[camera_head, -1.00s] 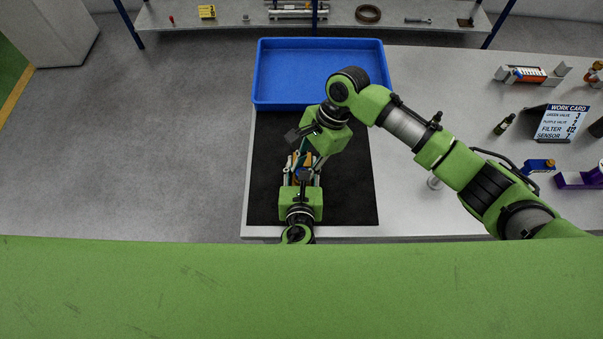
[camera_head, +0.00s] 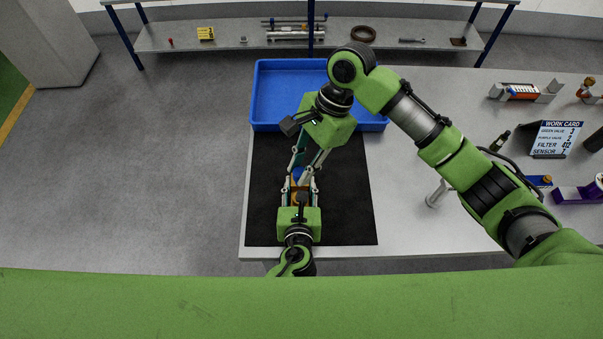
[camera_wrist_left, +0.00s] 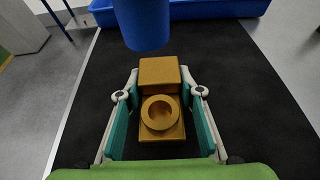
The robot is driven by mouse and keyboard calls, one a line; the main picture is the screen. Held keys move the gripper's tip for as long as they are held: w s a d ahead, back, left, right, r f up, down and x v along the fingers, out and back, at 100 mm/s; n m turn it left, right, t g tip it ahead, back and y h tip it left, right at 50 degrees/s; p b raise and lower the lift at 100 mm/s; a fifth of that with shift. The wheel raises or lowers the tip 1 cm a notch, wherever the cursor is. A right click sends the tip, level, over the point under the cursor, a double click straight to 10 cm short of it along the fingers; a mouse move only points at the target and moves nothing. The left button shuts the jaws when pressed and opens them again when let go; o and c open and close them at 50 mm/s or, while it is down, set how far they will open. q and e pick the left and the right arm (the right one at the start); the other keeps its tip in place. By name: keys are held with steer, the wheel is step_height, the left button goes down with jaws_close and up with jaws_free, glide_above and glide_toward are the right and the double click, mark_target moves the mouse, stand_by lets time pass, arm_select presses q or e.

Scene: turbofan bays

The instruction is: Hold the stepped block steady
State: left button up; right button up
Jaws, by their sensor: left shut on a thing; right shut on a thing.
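The gold stepped block (camera_wrist_left: 160,72) has a raised back step and a lower front step with a round ringed socket. It sits over the black mat (camera_head: 345,205), between the teal-lined fingers of my left gripper (camera_wrist_left: 160,88), which is shut on it. In the head view, the block (camera_head: 299,195) is partly hidden by my left gripper (camera_head: 300,186). My right gripper (camera_head: 304,166) is shut on a blue cylinder (camera_wrist_left: 141,22). In the left wrist view, the cylinder hangs above and beyond the block, with a visible gap from the socket.
A blue tray (camera_head: 268,124) stands behind the mat. On the right of the table are a work card (camera_head: 556,139), a purple holder (camera_head: 570,194) and a dark bottle (camera_head: 500,140). A shelf (camera_head: 385,40) with small parts stands beyond. The mat's right side is bare.

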arm_select(q)
steer(key=o, duration=1.5)
steer(key=v, duration=1.2)
